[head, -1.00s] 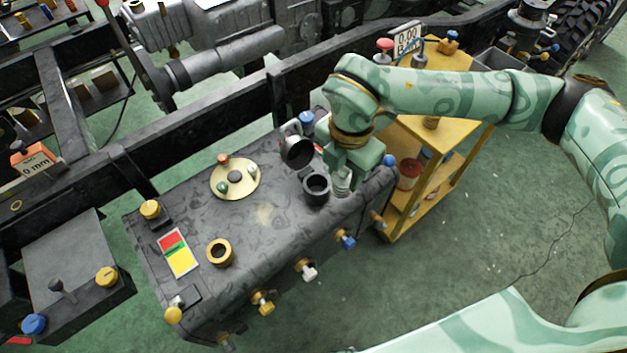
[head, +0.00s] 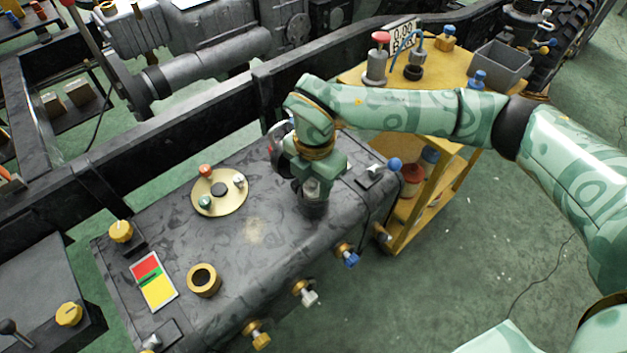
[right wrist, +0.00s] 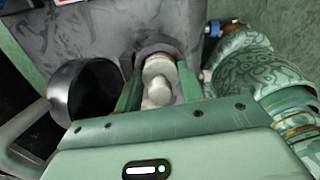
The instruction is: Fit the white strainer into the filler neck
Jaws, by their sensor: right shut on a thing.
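My right gripper (head: 312,190) points down over the dark filler neck (head: 312,208) on top of the black tank (head: 255,232). It is shut on the white strainer (head: 311,187), which mostly hides behind the gripper in the head view. In the right wrist view the strainer (right wrist: 159,82) sits between the two green fingers (right wrist: 158,92), with the dark rim of the filler neck (right wrist: 152,48) right around its far end. I cannot tell how deep the strainer is in the neck. My left gripper is not in view.
The open round filler cap (right wrist: 86,92) stands close beside the gripper. A brass disc (head: 219,193), a brass ring (head: 204,280) and a red-yellow label (head: 153,281) lie on the tank top. A yellow cart (head: 440,80) stands at right, a black frame rail (head: 190,150) behind.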

